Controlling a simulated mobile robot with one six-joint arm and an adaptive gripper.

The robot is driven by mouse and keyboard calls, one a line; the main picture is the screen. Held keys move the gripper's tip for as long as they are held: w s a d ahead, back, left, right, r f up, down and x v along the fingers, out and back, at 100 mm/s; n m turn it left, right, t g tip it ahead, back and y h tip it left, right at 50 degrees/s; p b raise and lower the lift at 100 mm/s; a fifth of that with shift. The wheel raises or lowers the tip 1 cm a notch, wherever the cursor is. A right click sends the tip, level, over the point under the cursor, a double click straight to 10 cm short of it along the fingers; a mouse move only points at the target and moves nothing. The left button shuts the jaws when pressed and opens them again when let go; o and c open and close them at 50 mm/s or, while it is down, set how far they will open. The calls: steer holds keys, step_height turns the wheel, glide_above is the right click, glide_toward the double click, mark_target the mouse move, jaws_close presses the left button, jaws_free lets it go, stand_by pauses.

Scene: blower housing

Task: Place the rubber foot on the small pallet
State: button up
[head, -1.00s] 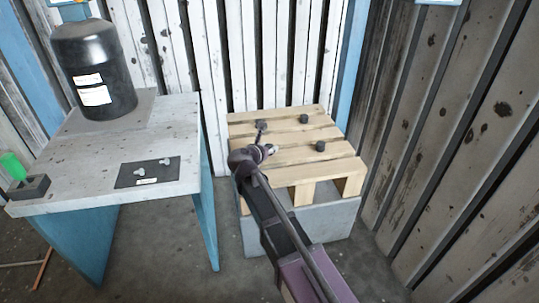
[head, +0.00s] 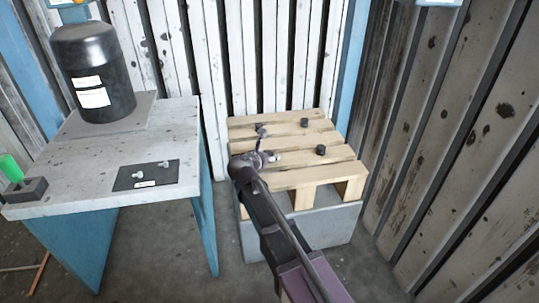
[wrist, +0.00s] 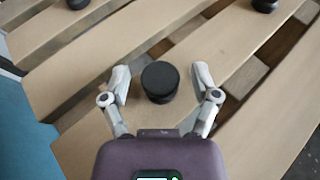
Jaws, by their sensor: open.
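The small wooden pallet (head: 310,178) rests on a grey block, with its slats also filling the wrist view (wrist: 90,50). A black round rubber foot (wrist: 160,80) stands upright on a slat between my fingers in the wrist view. My gripper (wrist: 162,75) is open, with one finger on each side of this foot and small gaps showing. In the head view my gripper (head: 266,157) is over the pallet's near left part and hides this foot. Other black feet stand on the pallet: one back left (head: 260,128), one back right (head: 304,122) and one at right (head: 320,150).
A table (head: 60,185) with blue legs stands left of the pallet. It bears a black canister (head: 95,75), a dark mat (head: 125,182) with bolts, and a grey block with a green piece (head: 12,168). Walls close in behind and at right.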

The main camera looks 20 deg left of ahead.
steer(key=p+v, duration=0.4)
steer(key=v, duration=0.8)
steer(key=shift+p, duration=0.3)
stand_by(0.5)
steer(key=w+d+f+m+g, duration=0.1)
steer(key=d+m, duration=0.1)
steer(key=d, duration=0.2)
steer(key=w+d+f+m+g+h, duration=0.1)
steer(key=d+m, duration=0.2)
steer(key=d, duration=0.2)
steer(key=w+d+f+m+g+h, duration=0.1)
steer(key=d+f+m, duration=0.1)
steer(key=d+m, duration=0.1)
steer(key=shift+w+d, duration=0.2)
steer(key=shift+d, duration=0.6)
steer(key=s+d+f+m+g+y, duration=0.1)
steer(key=s+d+f+m+g, duration=0.1)
steer(key=d+m, duration=0.6)
steer(key=s+d+f+m+g+y, duration=0.1)
steer(key=s+d+f+m+g, duration=0.2)
steer(key=d+m, duration=0.6)
steer(key=s+d+f+m+g+y, duration=0.1)
steer(key=s+d+m+g, duration=0.3)
steer(key=d+m, duration=0.5)
steer(key=d+f+g, duration=0.1)
steer(key=d, duration=0.4)
steer(key=shift+s+d+f+y, duration=0.15)
steer(key=shift+d+f+y, duration=0.15)
steer(key=shift+d+y, duration=0.1)
